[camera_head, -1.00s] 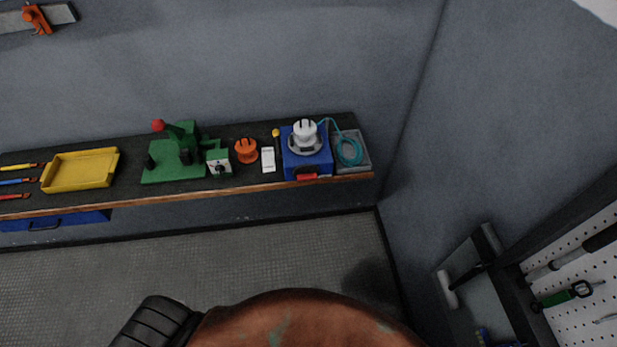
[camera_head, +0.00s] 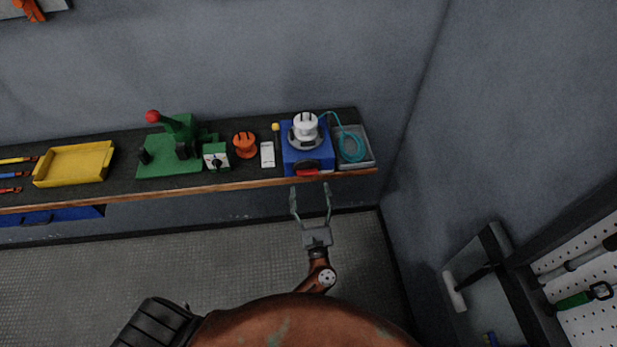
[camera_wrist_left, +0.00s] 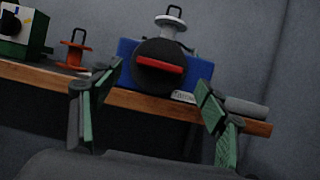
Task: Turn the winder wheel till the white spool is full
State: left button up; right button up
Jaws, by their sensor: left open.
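The winder is a blue box (camera_head: 292,162) near the right end of the bench, with the white spool (camera_head: 305,125) upright on top. In the left wrist view, a dark round wheel (camera_wrist_left: 150,74) with a red bar handle (camera_wrist_left: 158,64) is on the box's front face; the white spool (camera_wrist_left: 171,22) shows above it. My left gripper (camera_head: 311,188) is open and empty in front of the bench edge, just below the wheel and apart from it. In the left wrist view its fingers (camera_wrist_left: 157,98) stand on either side of the wheel. My right gripper is not in view.
A grey tray (camera_head: 369,160) with a coiled teal cord (camera_head: 351,146) sits right of the winder. Left of it are a white block (camera_head: 267,155), an orange spool (camera_head: 245,145), a green press (camera_head: 170,160) and a yellow tray (camera_head: 75,164). The floor before the bench is clear.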

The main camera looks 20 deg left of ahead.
aim_at(307, 171)
pick_arm(q)
jog(key=x, duration=0.5)
jog(key=shift+p, duration=0.35)
jog(key=shift+c, duration=0.7)
jog(key=c, duration=0.7)
jog(key=shift+c, duration=0.2)
